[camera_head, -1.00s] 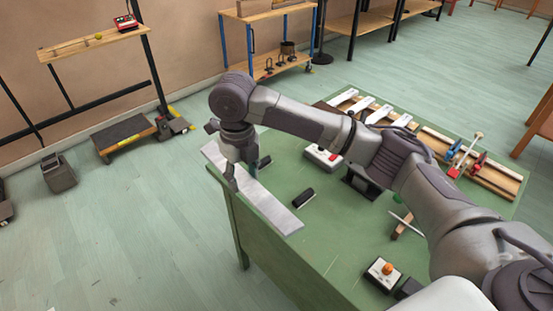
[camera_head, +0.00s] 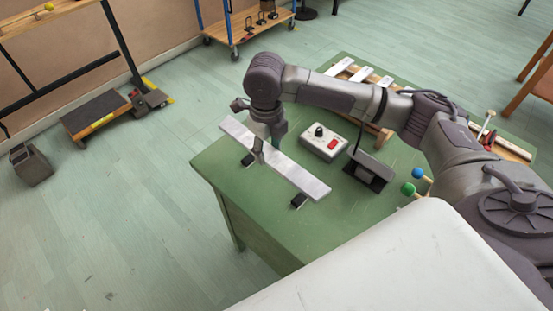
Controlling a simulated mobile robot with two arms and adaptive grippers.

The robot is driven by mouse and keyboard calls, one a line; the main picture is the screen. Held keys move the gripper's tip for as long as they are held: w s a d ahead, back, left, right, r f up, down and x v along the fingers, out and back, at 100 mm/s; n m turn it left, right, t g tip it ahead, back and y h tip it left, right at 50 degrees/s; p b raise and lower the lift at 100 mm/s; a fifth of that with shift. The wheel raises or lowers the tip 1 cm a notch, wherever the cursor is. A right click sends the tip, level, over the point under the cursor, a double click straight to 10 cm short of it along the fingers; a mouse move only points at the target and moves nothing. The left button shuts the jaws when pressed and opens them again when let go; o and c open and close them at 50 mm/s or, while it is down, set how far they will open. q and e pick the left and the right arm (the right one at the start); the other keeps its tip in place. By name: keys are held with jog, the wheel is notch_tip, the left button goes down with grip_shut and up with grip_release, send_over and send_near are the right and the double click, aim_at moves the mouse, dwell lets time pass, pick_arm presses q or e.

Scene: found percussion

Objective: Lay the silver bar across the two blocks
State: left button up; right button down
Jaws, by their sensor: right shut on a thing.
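The silver bar (camera_head: 297,175) is a long flat plate, slanting from upper left to lower right above the left part of the green table. My right gripper (camera_head: 258,153) points down and is shut on the bar near its middle. One small black block (camera_head: 247,160) shows at the near side of the bar, left of the gripper. The other black block (camera_head: 299,201) shows by the bar's lower right end. Both blocks are partly beside or under the bar's near edge. I cannot tell whether the bar touches them. My left gripper is out of view.
The green table (camera_head: 225,180) has a white box with a red switch and black knob (camera_head: 324,142) right of the bar. A dark stand (camera_head: 368,172) and blue and green mallet heads (camera_head: 413,181) lie further right. White bars on a wooden frame (camera_head: 360,74) sit at the back.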

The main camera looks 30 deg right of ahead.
jog(key=shift+s+d+f, duration=0.3)
jog(key=shift+d, duration=0.15)
jog(key=shift+s+d+f, duration=0.25)
jog(key=shift+d, duration=0.15)
notch_tip(320, 180, down, 4)
jog(key=shift+r, duration=0.1)
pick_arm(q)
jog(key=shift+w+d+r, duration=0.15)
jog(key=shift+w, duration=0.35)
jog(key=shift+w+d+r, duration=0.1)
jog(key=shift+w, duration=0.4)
pick_arm(e)
jog(key=shift+f, duration=0.7)
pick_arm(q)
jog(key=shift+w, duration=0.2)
pick_arm(e)
jog(key=c, duration=0.5)
grip_release()
jog(key=shift+c, duration=0.2)
